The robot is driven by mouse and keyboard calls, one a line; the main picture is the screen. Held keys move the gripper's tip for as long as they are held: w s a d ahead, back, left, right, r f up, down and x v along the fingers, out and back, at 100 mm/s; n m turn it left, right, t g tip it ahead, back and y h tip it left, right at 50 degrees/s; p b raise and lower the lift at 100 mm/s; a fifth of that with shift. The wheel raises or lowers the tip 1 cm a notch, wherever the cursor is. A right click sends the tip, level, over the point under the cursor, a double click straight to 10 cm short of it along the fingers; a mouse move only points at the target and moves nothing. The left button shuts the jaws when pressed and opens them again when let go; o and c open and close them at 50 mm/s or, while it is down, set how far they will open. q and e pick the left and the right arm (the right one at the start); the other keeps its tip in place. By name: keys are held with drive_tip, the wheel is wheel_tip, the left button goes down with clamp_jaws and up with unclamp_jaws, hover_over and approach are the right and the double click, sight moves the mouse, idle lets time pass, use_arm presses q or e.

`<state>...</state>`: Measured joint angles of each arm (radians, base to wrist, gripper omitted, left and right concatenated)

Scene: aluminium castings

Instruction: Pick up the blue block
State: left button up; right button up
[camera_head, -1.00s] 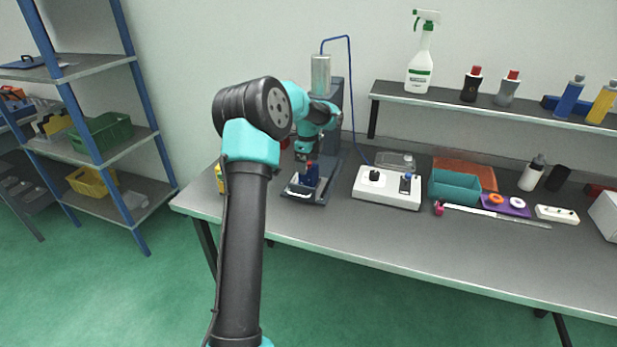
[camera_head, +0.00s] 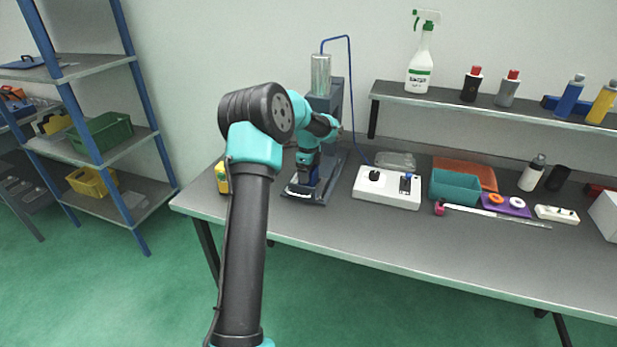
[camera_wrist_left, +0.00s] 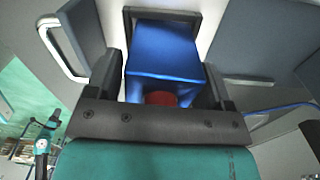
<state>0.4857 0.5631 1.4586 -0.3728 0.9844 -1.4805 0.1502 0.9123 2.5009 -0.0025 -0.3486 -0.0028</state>
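The blue block (camera_wrist_left: 163,48) fills the space between the two dark fingers of my left gripper in the left wrist view. A narrow light gap shows beside the left finger, so the fingers are around the block and not visibly clamped on it. A red part (camera_wrist_left: 160,98) shows just below the block, towards the palm. In the head view, my left gripper (camera_head: 305,178) is low over the dark base of the press-like stand (camera_head: 332,163), and it mostly hides the block. My right gripper is not in view.
A white control box (camera_head: 386,188) stands right of the stand, and a teal bin (camera_head: 455,187) is beyond it. A yellow bottle (camera_head: 222,178) stands at the table's left end. A grey column rises behind the gripper. The table's front right is clear.

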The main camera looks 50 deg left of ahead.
use_arm(q)
drive_tip(key=c, duration=0.9)
drive_tip(key=shift+o, duration=0.2)
drive_tip(key=shift+r, duration=0.1)
wheel_tip(320, 180, up, 10)
drive_tip(key=shift+f, duration=0.1)
